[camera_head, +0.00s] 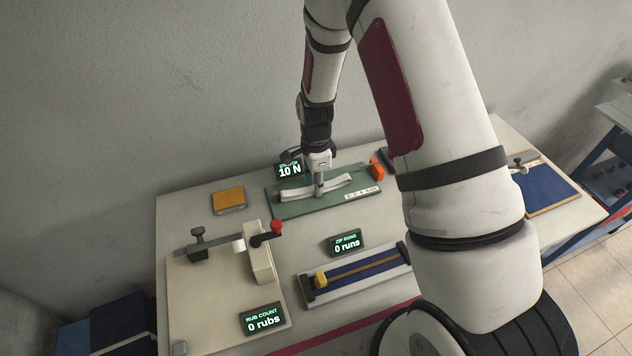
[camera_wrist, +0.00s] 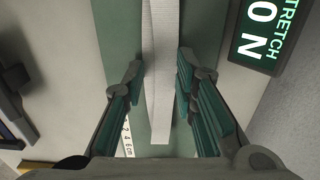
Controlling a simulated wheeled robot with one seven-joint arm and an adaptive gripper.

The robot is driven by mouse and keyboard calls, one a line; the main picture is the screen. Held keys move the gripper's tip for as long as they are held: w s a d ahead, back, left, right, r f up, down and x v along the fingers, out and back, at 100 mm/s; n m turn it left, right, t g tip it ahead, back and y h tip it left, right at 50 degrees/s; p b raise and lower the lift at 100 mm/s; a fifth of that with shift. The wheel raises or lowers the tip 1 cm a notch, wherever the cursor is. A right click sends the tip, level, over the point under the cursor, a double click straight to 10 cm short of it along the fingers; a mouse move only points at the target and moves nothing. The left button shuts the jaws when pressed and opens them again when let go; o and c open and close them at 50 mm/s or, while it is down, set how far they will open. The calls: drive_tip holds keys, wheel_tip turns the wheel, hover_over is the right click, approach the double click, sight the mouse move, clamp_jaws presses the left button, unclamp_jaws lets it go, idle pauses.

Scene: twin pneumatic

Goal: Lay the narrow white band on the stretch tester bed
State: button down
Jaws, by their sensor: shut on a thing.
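The narrow white band (camera_head: 338,183) stretches lengthwise over the green stretch tester bed (camera_head: 290,210), its ends slightly bowed. My gripper (camera_head: 319,192) points down at the band's middle and is shut on it. In the wrist view the band (camera_wrist: 160,75) passes between the two teal-padded fingers (camera_wrist: 160,62), which sit at its side edges. The green bed (camera_wrist: 118,40) shows on both sides of it. I cannot tell whether the band touches the bed or hangs just above it. A centimetre scale (camera_head: 362,193) is on the bed's right part.
An orange block (camera_head: 376,169) is at the bed's right end. An orange-topped pad (camera_head: 228,200) lies left. In front are the rub rig (camera_head: 259,255) and zip rig (camera_head: 357,275), with displays reading 0 rubs and 0 runs.

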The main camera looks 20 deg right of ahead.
drive_tip(key=shift+f, duration=0.15)
drive_tip(key=c, duration=1.3)
unclamp_jaws()
wheel_tip(320, 180, up, 12)
drive_tip(key=b, duration=0.2)
wheel_tip(320, 180, up, 10)
drive_tip(key=n+t, duration=0.1)
drive_tip(key=n, duration=0.3)
hover_over(319, 200)
drive_tip(key=s+r+n+t, duration=0.2)
drive_tip(key=s+r+n, duration=0.5)
drive_tip(key=s, duration=0.3)
drive_tip(key=s+r+n+t, duration=0.2)
drive_tip(key=s+r+n, duration=0.5)
drive_tip(key=s, duration=0.2)
drive_tip(key=shift+s+d+t, duration=0.15)
drive_tip(key=shift+s+t, duration=0.15)
drive_tip(key=shift+s, duration=0.05)
